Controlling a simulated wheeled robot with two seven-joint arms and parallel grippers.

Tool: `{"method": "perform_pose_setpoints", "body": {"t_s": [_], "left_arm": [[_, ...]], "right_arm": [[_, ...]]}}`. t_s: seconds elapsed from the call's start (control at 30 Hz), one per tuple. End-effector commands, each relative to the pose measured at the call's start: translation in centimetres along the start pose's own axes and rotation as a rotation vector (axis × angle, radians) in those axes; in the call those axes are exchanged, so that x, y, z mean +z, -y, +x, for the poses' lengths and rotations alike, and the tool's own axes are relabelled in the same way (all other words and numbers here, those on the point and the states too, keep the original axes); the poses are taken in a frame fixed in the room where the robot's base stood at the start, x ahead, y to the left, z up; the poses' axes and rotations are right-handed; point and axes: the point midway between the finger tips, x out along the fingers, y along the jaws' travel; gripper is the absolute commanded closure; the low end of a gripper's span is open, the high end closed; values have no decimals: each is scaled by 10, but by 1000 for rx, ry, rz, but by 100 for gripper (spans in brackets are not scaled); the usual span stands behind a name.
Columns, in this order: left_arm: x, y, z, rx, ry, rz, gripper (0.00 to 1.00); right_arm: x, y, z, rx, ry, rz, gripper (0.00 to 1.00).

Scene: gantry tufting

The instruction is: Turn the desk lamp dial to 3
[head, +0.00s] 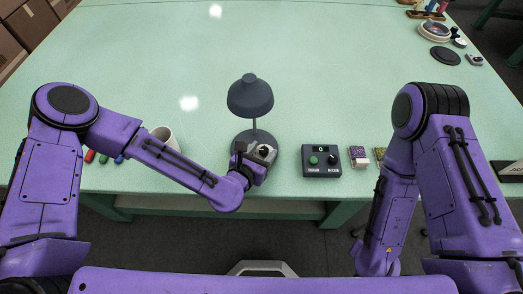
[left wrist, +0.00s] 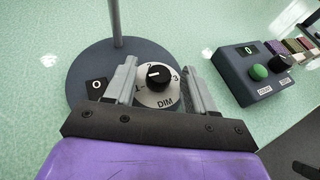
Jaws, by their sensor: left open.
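The dark desk lamp (head: 250,96) stands near the table's front edge. Its round base (left wrist: 90,65) carries a silver dial plate marked 1, 2, 3 and DIM, with a black dial knob (left wrist: 158,78) in the middle. A short white line on the knob lies near the 2; its exact setting is hard to tell. My left gripper (left wrist: 160,85) is open, with one finger on each side of the dial; I cannot tell whether they touch it. In the head view the left gripper (head: 262,155) covers part of the base. My right gripper is not in view.
A dark control box (head: 321,161) with a green button, black knob and display reading 0 stands right of the lamp. Small patterned blocks (head: 358,156) lie further right. The table behind the lamp is clear.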

Motion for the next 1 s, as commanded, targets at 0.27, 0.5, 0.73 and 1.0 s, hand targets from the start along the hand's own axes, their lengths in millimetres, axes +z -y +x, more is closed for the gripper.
{"method": "perform_pose_setpoints", "body": {"t_s": [0.27,0.5,0.73,1.0], "left_arm": [[0,0,0,1,0,0,91],[-1,0,0,-6,0,3,100],[-2,-3,0,-67,0,28,100],[-5,-8,2,-251,2,105,100]], "right_arm": [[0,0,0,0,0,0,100],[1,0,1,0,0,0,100],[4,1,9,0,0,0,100],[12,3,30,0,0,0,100]]}}
